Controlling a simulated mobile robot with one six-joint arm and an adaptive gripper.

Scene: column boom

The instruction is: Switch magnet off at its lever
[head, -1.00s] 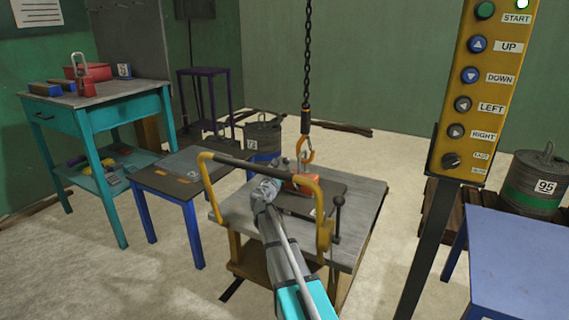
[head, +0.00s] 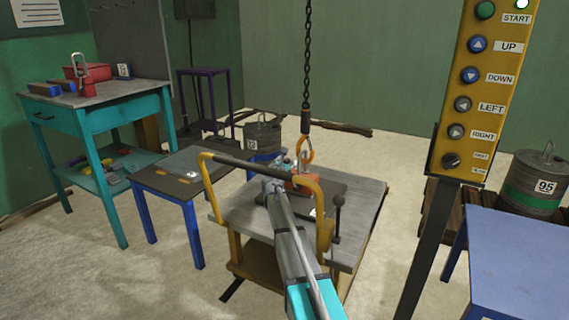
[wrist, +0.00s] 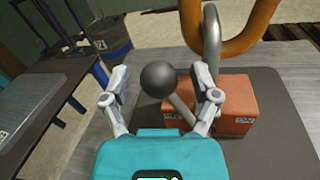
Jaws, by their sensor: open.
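The magnet is an orange-red block with small labels in the wrist view (wrist: 225,105), and in the head view it shows partly behind my gripper (head: 302,180). It sits on a dark plate (wrist: 285,135). Its lever has a dark ball knob (wrist: 158,78) and a grey stem slanting down to the block. My gripper (wrist: 165,88) is open, its fingers on either side of the knob with visible gaps. In the head view my gripper (head: 285,168) is over the table, beside the magnet. The orange hook (head: 305,150) is at the magnet's grey shackle (wrist: 211,35).
A yellow frame with a dark bar (head: 240,163) arches around my arm at the work table (head: 362,215). A dark knobbed rod (head: 337,218) stands at right. A chain (head: 306,60) hangs above. The button pendant (head: 475,95) stands right; a blue-legged table (head: 180,178) stands left.

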